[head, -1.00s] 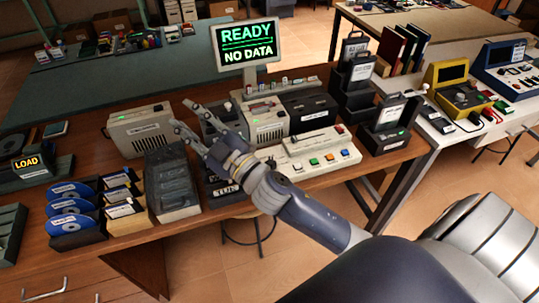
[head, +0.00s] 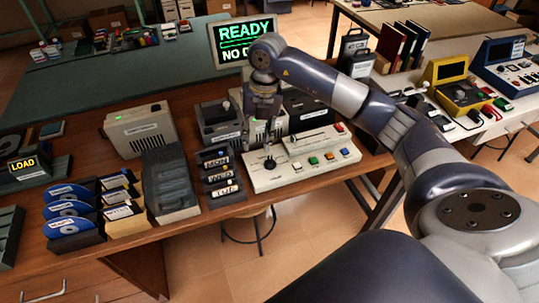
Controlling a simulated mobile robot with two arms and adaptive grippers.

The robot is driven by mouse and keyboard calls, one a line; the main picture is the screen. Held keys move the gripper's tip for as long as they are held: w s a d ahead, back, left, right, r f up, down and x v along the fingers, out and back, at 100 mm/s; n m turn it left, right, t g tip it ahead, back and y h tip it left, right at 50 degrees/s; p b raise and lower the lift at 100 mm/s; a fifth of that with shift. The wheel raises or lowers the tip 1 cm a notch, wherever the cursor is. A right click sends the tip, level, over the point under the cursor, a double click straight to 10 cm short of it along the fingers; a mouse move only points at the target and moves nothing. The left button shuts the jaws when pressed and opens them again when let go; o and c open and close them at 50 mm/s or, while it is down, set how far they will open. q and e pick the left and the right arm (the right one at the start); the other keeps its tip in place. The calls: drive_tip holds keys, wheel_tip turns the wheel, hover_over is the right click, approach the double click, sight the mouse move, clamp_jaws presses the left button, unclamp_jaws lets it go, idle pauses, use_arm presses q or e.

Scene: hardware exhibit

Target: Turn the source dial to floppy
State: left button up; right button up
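The source dial (head: 270,163) is a small black knob on the left part of the white control console (head: 292,178). The console also carries coloured buttons and a slider. Its dial markings are too small to read. My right gripper (head: 261,143) points down just above and behind the dial. Its fingers look apart with nothing between them; whether they touch the knob is unclear. The screen (head: 228,42) shows READY and NO DATA, partly covered by my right arm. My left gripper is out of view.
Left of the console are a rack labelled MON, WED, TUE (head: 218,172), a dark lidded case (head: 170,180) and a beige drive (head: 140,130). A grey drive (head: 218,122) stands behind. Blue discs (head: 70,208) sit in holders at far left.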

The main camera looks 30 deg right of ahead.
sight(270, 160)
drive_tip(key=shift+m+h, duration=0.5)
drive_tip(key=shift+h, duration=0.2)
drive_tip(key=d+f, duration=0.1)
drive_tip(key=f, duration=0.2)
drive_tip(key=d+f+p, duration=0.1)
drive_tip(key=f, duration=0.2)
drive_tip(key=d+f+p, duration=0.1)
drive_tip(key=f, duration=0.2)
drive_tip(key=shift+s+d+f, duration=0.2)
drive_tip(key=shift+d+f, duration=0.15)
drive_tip(key=shift+d, duration=0.05)
drive_tip(key=shift+c, duration=0.6)
clamp_jaws()
